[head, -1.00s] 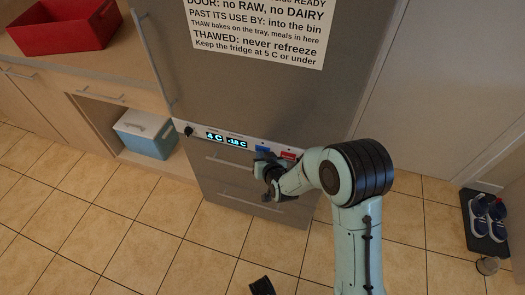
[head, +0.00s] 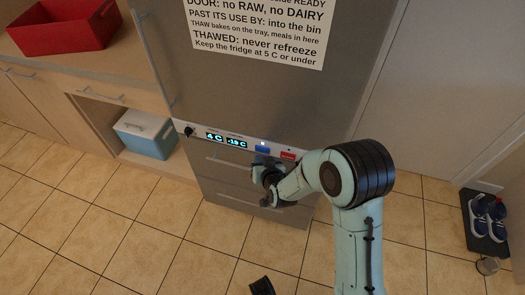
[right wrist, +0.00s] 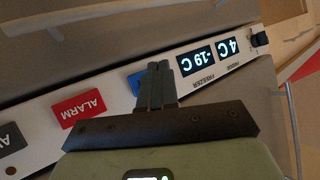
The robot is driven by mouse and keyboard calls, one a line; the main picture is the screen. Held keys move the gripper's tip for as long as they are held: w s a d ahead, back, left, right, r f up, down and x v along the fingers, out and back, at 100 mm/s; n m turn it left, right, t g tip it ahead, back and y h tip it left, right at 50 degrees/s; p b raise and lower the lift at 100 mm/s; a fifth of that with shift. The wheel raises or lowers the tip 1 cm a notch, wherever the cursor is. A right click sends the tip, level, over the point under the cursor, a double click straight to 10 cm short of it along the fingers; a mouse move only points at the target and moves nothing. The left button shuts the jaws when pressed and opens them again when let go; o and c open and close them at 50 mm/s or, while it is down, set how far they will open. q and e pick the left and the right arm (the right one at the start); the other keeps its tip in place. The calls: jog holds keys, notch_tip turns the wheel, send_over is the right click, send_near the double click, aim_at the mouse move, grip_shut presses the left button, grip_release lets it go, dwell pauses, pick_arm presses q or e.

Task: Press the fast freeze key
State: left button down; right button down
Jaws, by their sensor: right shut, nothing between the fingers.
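The control strip on the fridge front holds a blue key (head: 262,149), which I take for the fast freeze key; its label cannot be read. A small light (head: 263,143) above it is lit. My right gripper (head: 262,166) is shut and empty, just below the strip. In the right wrist view its fingers (right wrist: 160,72) stand in front of the blue key (right wrist: 136,82) and hide much of it. I cannot tell if they touch it. A dark part at the bottom edge of the head view may be my left gripper (head: 262,286); its jaws cannot be made out.
A red ALARM key (right wrist: 82,108) sits beside the blue one, with a dark grey key (right wrist: 10,138) beyond. The freezer display (right wrist: 197,62) reads -19 C, the fridge display (right wrist: 229,47) 4 C. A dark knob (head: 190,131) ends the strip. Drawers lie below.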

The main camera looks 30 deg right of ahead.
pick_arm(q)
jog(key=shift+r, duration=0.3)
pick_arm(e)
jog(key=s+a, duration=0.3)
jog(key=a, duration=0.1)
jog(key=shift+s, duration=0.2)
